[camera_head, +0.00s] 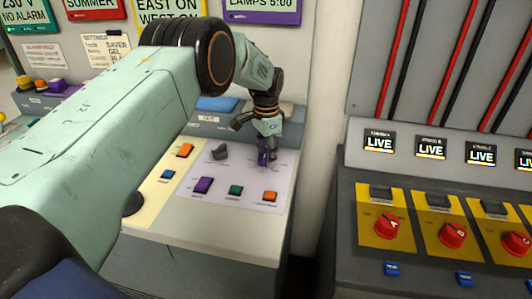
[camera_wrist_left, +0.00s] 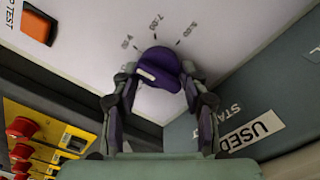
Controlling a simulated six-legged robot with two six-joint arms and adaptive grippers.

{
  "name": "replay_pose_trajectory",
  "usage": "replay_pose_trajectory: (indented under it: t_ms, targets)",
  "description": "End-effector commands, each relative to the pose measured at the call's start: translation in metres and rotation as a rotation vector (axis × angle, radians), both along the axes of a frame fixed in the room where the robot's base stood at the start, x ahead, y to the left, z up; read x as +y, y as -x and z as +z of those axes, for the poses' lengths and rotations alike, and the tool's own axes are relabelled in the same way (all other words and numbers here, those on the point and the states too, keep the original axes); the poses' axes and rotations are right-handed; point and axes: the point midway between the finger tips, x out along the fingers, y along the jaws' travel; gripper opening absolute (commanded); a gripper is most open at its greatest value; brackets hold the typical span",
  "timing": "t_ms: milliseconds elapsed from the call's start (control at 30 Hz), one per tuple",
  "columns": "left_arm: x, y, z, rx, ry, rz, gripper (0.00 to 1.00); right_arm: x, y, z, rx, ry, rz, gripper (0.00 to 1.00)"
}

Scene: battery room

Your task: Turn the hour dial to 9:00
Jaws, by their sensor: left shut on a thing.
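A purple dial (camera_wrist_left: 166,62) with a pale bar on its face sits on the white panel in the left wrist view. Printed time marks fan around its far side; one looks like 7:00, the others are too small to read surely. My left gripper (camera_wrist_left: 160,82) is shut on the dial, one finger on each side. In the head view the left gripper (camera_head: 264,148) reaches down to the panel's right part, mostly covering the purple dial (camera_head: 263,158). My right gripper is in neither view.
The console panel (camera_head: 235,173) also bears a grey knob (camera_head: 220,152), a purple switch (camera_head: 203,185), a green button (camera_head: 235,190) and orange buttons. At right stands a dark cabinet with red knobs (camera_head: 387,225) on yellow plates and LIVE displays (camera_head: 379,143).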

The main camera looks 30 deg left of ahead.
Motion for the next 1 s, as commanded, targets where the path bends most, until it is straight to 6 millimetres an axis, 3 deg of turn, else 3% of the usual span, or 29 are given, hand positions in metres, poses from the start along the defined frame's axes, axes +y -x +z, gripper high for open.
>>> replay_pose_trajectory:
  t_ms: [767,800,1000]
  targets:
    - [-0.0012,0.0019,-0.0013,0.006,0.002,-0.096,0.13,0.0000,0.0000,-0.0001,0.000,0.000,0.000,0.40]
    - [-0.0012,0.0020,-0.0014,0.006,0.002,-0.096,0.47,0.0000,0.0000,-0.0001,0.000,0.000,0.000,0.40]
    - [-0.0008,0.0013,-0.0009,0.004,0.001,-0.095,0.64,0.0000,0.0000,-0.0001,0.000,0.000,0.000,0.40]
